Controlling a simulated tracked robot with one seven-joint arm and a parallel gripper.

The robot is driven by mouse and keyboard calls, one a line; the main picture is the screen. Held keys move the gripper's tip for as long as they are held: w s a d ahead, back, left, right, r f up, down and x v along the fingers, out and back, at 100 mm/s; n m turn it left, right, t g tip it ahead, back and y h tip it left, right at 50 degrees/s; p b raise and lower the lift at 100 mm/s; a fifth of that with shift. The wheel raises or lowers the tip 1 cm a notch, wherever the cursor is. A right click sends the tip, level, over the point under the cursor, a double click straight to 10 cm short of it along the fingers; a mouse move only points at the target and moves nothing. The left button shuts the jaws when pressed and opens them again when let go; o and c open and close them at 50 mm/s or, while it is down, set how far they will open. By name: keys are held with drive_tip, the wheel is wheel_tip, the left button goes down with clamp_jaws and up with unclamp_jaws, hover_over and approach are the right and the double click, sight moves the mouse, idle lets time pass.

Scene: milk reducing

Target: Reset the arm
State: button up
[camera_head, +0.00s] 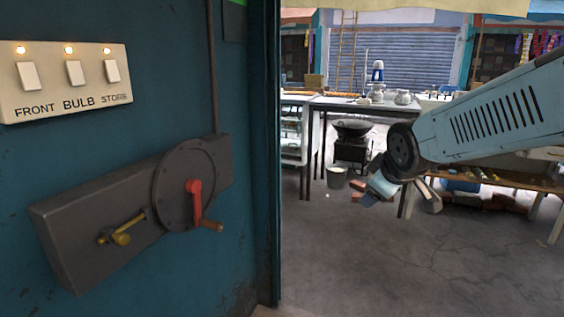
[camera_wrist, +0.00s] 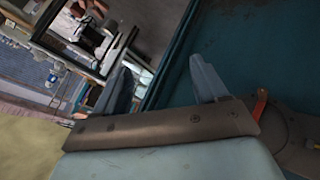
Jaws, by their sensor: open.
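My arm (camera_head: 480,120) reaches in from the right in the head view, with its wrist bent downward. My gripper is small and partly hidden behind the wrist there. In the wrist view my gripper (camera_wrist: 162,86) is open, with its two fingers apart and nothing between them. It is apart from the teal wall and hangs in free space over the floor.
On the teal wall (camera_head: 120,160) at left are a switch panel (camera_head: 68,82) with three lit lamps and a grey lever box (camera_head: 75,235) with a red crank (camera_head: 194,195). Tables (camera_head: 345,104), a wok (camera_head: 352,127) and a bucket (camera_head: 337,178) stand behind. The floor (camera_head: 400,265) in front is clear.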

drive_tip(key=s+d+r+m+g, duration=0.1)
drive_tip(key=s+m, duration=0.3)
drive_tip(key=s, duration=0.3)
drive_tip(key=s+d+r+m+g, duration=0.1)
drive_tip(key=s+m+g, duration=0.1)
drive_tip(key=s+m, duration=0.3)
drive_tip(key=shift+s, duration=1.6)
